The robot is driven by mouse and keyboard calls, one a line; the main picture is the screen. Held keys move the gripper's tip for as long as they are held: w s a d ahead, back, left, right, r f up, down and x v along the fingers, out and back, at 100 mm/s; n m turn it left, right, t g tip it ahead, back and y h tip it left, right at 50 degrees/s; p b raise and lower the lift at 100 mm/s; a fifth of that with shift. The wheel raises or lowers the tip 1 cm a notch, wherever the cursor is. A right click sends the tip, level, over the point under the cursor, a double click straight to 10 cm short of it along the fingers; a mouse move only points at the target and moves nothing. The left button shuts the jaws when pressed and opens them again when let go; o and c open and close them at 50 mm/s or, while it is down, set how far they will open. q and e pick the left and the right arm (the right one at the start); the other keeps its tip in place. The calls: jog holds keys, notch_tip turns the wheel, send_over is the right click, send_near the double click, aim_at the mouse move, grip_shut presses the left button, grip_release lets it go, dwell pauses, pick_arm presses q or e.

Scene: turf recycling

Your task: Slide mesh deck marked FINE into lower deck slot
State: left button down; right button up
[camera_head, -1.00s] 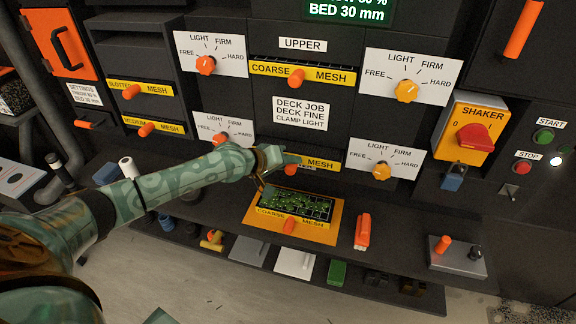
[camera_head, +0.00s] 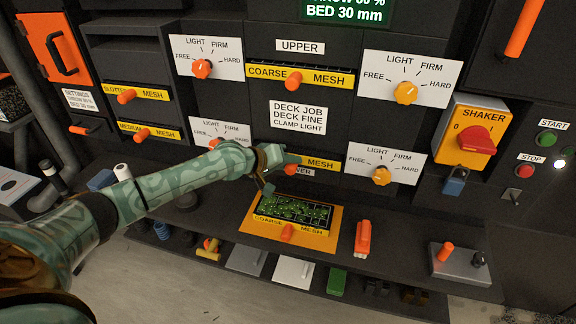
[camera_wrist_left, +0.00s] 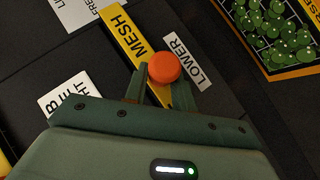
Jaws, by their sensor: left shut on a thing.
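The yellow-fronted mesh deck (camera_head: 322,163) is at the lower deck slot, and its label's first word is hidden behind my left gripper (camera_head: 275,168). The word MESH on its front (camera_wrist_left: 124,32) also shows in the left wrist view. My left gripper is shut on the deck's orange knob (camera_wrist_left: 163,67). The knob also shows just past the fingers in the head view (camera_head: 292,170). The white LOWER label (camera_wrist_left: 187,62) is beside the yellow front, partly covered in the head view. I cannot tell whether the front is flush. My right gripper is out of view.
Above is the COARSE mesh deck (camera_head: 293,80) in the upper slot. Clamp dials (camera_head: 381,175) flank the slots. Below, another COARSE mesh deck (camera_head: 247,226) with green pellets lies on the ledge. An orange-handled tool (camera_head: 363,238) is to its right.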

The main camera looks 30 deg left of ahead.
pick_arm(q)
jog(key=shift+w+a+b, duration=0.1)
jog(key=shift+w+b, duration=0.3)
jog(key=shift+w, duration=0.1)
jog(key=c, duration=1.1)
grip_release()
jog(key=shift+r, duration=0.1)
jog(key=shift+s, duration=0.1)
jog(key=p+v, duration=0.5)
jog(key=v, duration=1.1)
jog(key=shift+a, duration=0.1)
